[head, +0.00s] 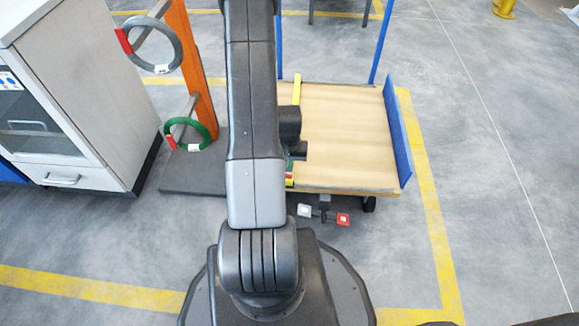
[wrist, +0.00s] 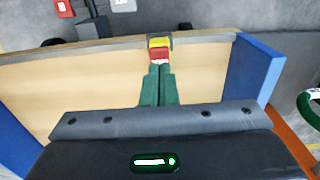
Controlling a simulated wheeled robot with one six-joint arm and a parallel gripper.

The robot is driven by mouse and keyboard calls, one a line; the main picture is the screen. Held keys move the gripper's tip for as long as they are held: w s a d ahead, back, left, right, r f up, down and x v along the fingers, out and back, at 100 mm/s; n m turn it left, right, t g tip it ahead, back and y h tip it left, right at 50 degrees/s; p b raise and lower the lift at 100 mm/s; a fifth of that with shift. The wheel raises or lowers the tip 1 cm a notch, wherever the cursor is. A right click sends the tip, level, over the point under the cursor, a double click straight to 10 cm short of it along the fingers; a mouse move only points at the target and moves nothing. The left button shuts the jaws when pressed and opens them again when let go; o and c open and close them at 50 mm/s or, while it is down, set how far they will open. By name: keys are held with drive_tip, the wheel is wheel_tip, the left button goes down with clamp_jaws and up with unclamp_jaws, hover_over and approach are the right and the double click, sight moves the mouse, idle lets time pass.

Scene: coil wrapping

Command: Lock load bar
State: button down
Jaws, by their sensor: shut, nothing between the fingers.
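The load bar, a yellow bar (head: 297,88), lies along the wooden deck of a blue-sided cart (head: 350,140) in the head view; my arm hides part of it. In the wrist view a small yellow and red end piece (wrist: 160,48) sits at the deck's dark edge. My gripper (wrist: 160,68) has dark green fingers closed side by side, with nothing between them. Their tips are just short of the red part in the picture; I cannot tell whether they touch it. The gripper body covers the rest of the bar in the wrist view. In the head view my arm mostly hides the gripper.
A red pedal (head: 343,219) and a white pedal (head: 304,210) stand low by the cart's near edge. An orange post (head: 183,60) with rings, including a green one (head: 208,138), stands left. A white cabinet (head: 90,90) is further left. Floor to the right is clear.

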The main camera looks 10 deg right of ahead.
drive_tip(key=shift+f+b, duration=1)
drive_tip(key=shift+f, duration=0.25)
idle(0.3)
drive_tip(key=shift+r, duration=0.15)
drive_tip(key=shift+r+p, duration=2.35)
drive_tip(key=shift+r, duration=1.1)
drive_tip(key=shift+f, duration=0.2)
wheel_tip(320, 180, down, 7)
drive_tip(key=b, duration=0.4)
drive_tip(key=shift+r+b, duration=0.1)
drive_tip(key=shift+b, duration=0.3)
drive_tip(key=shift+r, duration=0.15)
